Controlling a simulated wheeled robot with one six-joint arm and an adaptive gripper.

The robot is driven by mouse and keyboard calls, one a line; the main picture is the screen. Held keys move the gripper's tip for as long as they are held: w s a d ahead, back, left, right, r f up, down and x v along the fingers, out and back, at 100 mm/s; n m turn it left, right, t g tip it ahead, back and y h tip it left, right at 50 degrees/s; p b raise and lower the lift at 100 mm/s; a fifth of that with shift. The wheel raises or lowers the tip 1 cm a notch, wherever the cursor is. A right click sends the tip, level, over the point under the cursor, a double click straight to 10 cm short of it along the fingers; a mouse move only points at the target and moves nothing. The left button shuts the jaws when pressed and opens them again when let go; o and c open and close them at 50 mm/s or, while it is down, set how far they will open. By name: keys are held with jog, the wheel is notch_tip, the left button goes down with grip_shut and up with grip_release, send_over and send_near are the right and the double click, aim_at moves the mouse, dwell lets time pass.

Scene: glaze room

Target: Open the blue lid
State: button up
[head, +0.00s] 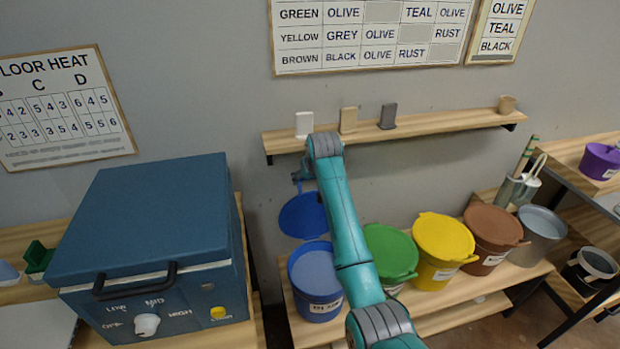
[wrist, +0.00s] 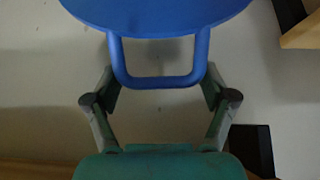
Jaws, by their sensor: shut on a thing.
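The blue lid (head: 303,217) stands raised and steeply tilted above the back of the blue bucket (head: 317,303). The bucket's mouth is uncovered and shows pale blue inside. My gripper (head: 301,178) is at the top of the lid, partly hidden behind my arm in the head view. In the wrist view, the lid (wrist: 160,14) fills the top edge, and its U-shaped handle (wrist: 155,83) reaches down between the fingers of my gripper (wrist: 161,84). The gripper is shut on this handle. I cannot see whether a hinge joins lid and bucket.
Green (head: 390,253), yellow (head: 443,238) and brown (head: 492,230) lidded buckets stand to the right. A blue kiln-like box (head: 150,220) is at the left. A wall shelf (head: 440,124) with small tiles and a cup is just above my gripper.

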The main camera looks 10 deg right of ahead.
jog(key=o, duration=1.3)
jog(key=shift+f, duration=0.1)
jog(key=shift+r, duration=0.2)
jog(key=v, duration=1.1)
jog(key=shift+s+r, duration=0.3)
